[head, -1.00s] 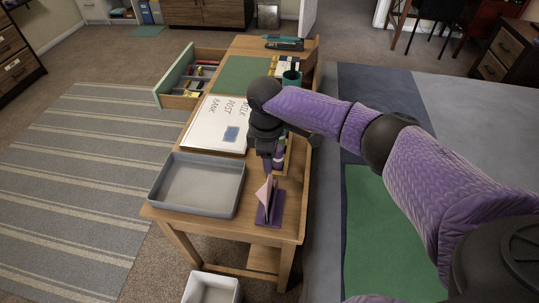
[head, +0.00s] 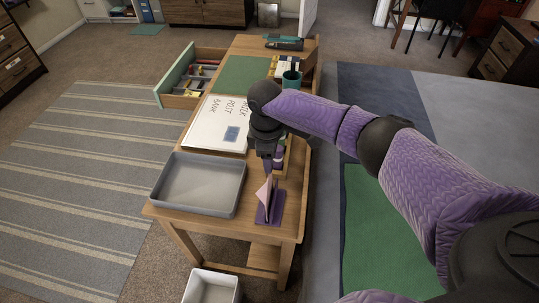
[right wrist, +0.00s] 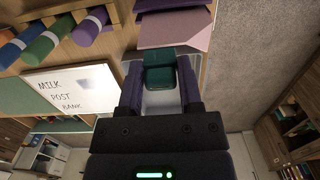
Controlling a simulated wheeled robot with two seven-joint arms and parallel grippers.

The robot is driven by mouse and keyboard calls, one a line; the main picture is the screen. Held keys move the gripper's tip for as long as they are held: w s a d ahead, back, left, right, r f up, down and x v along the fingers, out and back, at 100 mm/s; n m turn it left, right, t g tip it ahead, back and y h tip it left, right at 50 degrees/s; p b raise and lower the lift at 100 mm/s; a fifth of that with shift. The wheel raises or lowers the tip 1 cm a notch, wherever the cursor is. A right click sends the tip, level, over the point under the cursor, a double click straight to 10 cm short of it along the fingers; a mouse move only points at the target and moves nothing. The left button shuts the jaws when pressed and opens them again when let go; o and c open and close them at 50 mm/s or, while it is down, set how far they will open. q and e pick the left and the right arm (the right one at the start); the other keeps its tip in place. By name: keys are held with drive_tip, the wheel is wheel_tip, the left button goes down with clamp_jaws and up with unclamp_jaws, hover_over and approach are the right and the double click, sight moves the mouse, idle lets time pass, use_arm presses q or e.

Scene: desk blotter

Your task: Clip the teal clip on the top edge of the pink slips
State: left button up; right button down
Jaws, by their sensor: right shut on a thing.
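My right gripper (head: 267,166) points down over the near right part of the desk. In the right wrist view my right gripper (right wrist: 160,85) is shut on the teal clip (right wrist: 160,72). The pink slips (head: 264,192) stand up in a purple holder (head: 274,211) just below the gripper. In the right wrist view the pink slips (right wrist: 180,32) lie right beyond the clip, their edge close to its mouth. I cannot tell whether the clip touches them. The clip is hidden in the head view. My left gripper is not in view.
A grey tray (head: 160,207) stands left of the holder. A whiteboard with writing (head: 210,132) lies behind it. Rolled coloured items (right wrist: 42,43) lie beside the slips in the right wrist view. A teal cup (head: 291,79) stands farther back. A drawer (head: 182,99) is open at the left.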

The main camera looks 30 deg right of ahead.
drive_tip(key=shift+f+b, duration=0.65)
drive_tip(key=shift+f, duration=0.95)
drive_tip(key=shift+c, duration=0.9)
unclamp_jaws()
wheel_tip(320, 180, up, 9)
drive_tip(key=p, duration=0.3)
drive_tip(key=shift+w+a+r, duration=0.1)
drive_tip(key=shift+r, duration=0.4)
